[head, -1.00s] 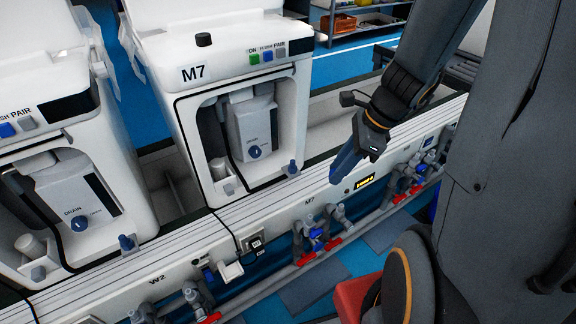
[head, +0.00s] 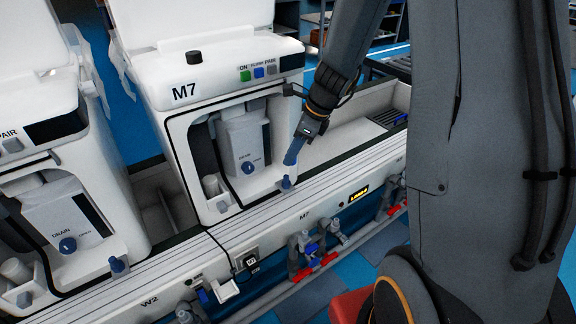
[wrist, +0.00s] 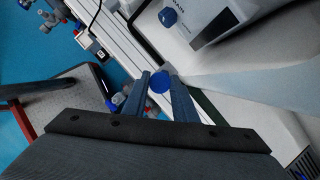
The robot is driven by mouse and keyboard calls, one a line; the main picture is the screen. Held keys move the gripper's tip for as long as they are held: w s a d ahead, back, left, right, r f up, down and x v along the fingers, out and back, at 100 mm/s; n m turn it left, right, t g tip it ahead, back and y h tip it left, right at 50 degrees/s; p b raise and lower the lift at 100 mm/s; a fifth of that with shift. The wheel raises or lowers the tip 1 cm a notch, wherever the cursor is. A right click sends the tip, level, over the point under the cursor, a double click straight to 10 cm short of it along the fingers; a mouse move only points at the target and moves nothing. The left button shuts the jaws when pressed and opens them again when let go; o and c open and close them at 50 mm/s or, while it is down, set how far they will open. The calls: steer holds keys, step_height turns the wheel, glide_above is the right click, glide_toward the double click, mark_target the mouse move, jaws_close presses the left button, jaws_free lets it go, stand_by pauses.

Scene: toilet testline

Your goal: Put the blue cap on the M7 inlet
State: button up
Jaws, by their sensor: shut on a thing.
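The white M7 unit (head: 185,92) stands left of centre in the head view. A small blue-topped fitting (head: 287,183), apparently the M7 inlet, stands at its front right corner. My gripper (head: 291,160) points down just above this fitting; whether they touch is unclear. In the wrist view, my gripper (wrist: 163,78) is shut on the round blue cap (wrist: 159,82), seen between its fingertips. In the head view I cannot separate the cap from the blue fingers. The contact below the cap is hidden.
The drain knob (head: 248,168) is in M7's recess, left of my gripper. A white rail (head: 300,205) runs along the front, with pipes and red-handled valves (head: 328,259) below. The W2 unit (head: 50,215) is at left. The trough right of M7 is open.

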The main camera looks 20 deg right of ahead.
mark_target(288, 176)
steer(key=shift+w+a, duration=0.2)
steer(key=shift+w, duration=0.3)
steer(key=shift+w+a, duration=0.15)
steer(key=shift+w, duration=0.3)
step_height(288, 176, down, 2)
steer(key=shift+f, duration=0.25)
steer(key=shift+s+d+f+b, duration=0.1)
steer(key=shift+f+b, duration=0.4)
steer(key=shift+f, duration=1.5)
steer(key=shift+w+f, duration=0.25)
steer(key=shift+f, duration=0.05)
steer(key=shift+f+b, duration=0.35)
steer(key=shift+f, duration=0.2)
steer(key=o, duration=1)
steer(key=shift+r, duration=0.15)
